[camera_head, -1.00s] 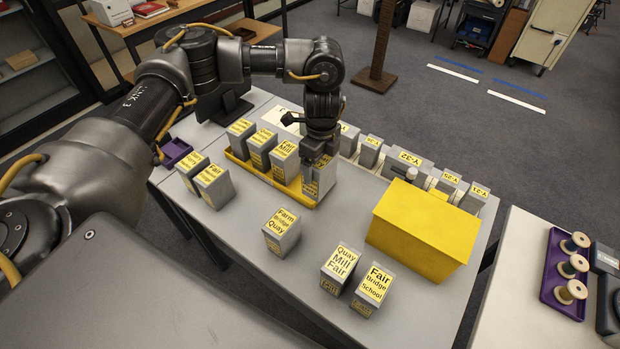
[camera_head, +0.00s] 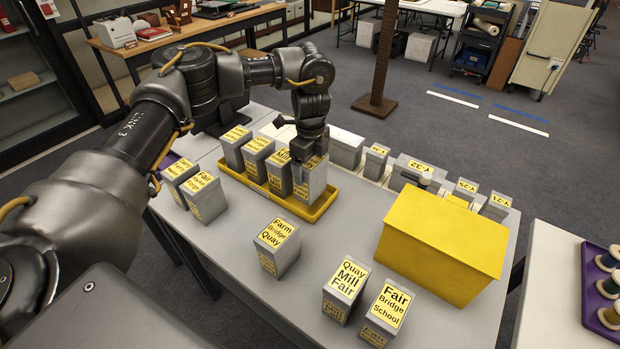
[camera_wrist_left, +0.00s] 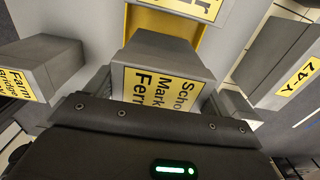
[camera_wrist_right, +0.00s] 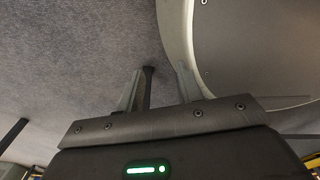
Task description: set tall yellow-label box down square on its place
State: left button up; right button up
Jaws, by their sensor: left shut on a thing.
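My left gripper (camera_head: 309,150) is shut on a tall grey box (camera_head: 311,183) with a yellow label. In the left wrist view the box (camera_wrist_left: 165,55) shows a label reading School, Market, Fern between the fingers. The box is upright at the right end of the yellow tray (camera_head: 323,208), beside a row of similar boxes (camera_head: 279,173). Its lower edge is partly hidden by the tray rim, and I cannot tell whether it rests on the tray floor. My right gripper (camera_wrist_right: 163,85) shows only in its wrist view, empty, its fingers a little apart.
Two labelled boxes (camera_head: 205,196) stand left of the tray. Three more stand in front, one reading Farm Bridge Quay (camera_head: 278,250). A large yellow box (camera_head: 443,245) stands at the right. Grey boxes (camera_head: 376,160) line the back. Bare table (camera_head: 330,245) lies between.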

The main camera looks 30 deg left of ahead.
pick_arm(q)
notch_tip(320, 180, down, 3)
jog(key=b, duration=0.2)
jog(key=shift+w+b, duration=0.1)
jog(key=shift+b, duration=0.2)
jog(key=shift+f, duration=0.2)
jog(key=o, duration=1.1)
jog(key=shift+c, duration=0.2)
jog(key=shift+o, duration=1)
jog(key=shift+r, duration=0.4)
notch_tip(320, 180, up, 11)
jog(key=shift+f, duration=0.2)
jog(key=shift+r, duration=0.45)
pick_arm(e)
jog(key=shift+w+d+f, duration=0.25)
jog(key=shift+d+f, duration=0.3)
jog(key=shift+f, duration=0.3)
jog(key=shift+w+d+f, duration=0.2)
jog(key=shift+d+f, duration=0.35)
jog(key=shift+f, duration=0.25)
